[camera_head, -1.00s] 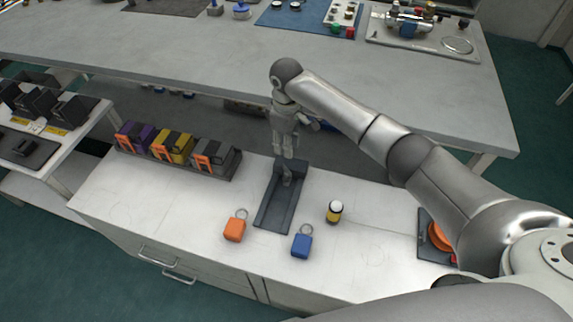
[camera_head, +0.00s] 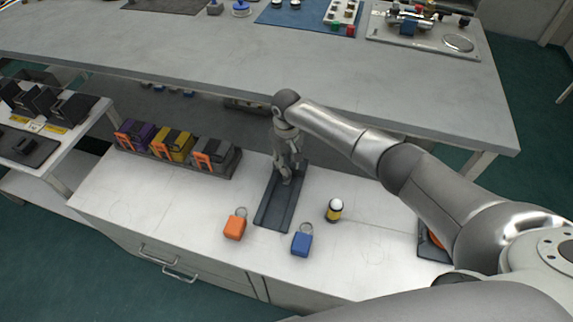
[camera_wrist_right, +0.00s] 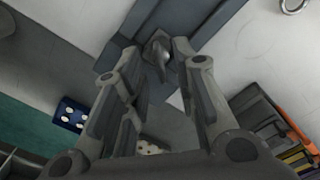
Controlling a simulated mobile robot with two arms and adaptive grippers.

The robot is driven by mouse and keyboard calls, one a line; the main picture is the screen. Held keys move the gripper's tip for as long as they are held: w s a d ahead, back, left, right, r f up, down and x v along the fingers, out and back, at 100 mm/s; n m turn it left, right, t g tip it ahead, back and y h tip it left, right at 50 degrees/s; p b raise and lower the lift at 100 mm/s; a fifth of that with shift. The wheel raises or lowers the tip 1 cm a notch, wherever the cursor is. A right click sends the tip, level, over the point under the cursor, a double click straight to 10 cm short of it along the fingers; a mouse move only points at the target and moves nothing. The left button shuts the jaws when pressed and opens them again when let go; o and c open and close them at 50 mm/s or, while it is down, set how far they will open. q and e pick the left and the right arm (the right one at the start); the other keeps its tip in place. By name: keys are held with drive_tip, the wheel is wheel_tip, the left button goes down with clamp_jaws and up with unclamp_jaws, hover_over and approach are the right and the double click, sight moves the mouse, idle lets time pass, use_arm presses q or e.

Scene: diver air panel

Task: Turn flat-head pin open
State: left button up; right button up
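A dark grey tray (camera_head: 272,211) lies on the white cabinet top. A small grey flat-headed pin (camera_wrist_right: 158,48) stands at the tray's back end; in the head view my gripper mostly hides it. My right gripper (camera_head: 288,174) points down over this end of the tray. In the right wrist view, the gripper (camera_wrist_right: 157,54) has its fingers apart, one on each side of the pin. I see gaps beside the pin, but cannot tell whether a finger touches it. My left gripper is not in view.
An orange padlock-like tag (camera_head: 235,226), a blue one (camera_head: 302,243) and a small yellow-black bottle (camera_head: 334,211) stand near the tray. A rack of coloured boxes (camera_head: 174,148) is at the left. The grey bench (camera_head: 200,60) rises behind.

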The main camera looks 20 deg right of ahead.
drive_tip(key=shift+f, duration=0.95)
drive_tip(key=shift+c, duration=0.3)
clamp_jaws()
drive_tip(key=shift+n, duration=0.3)
drive_tip(key=shift+r+n+p, duration=0.1)
drive_tip(key=shift+n+p, duration=0.3)
drive_tip(key=shift+n, duration=0.5)
drive_tip(key=shift+n+p, duration=0.35)
drive_tip(key=shift+n, duration=1.65)
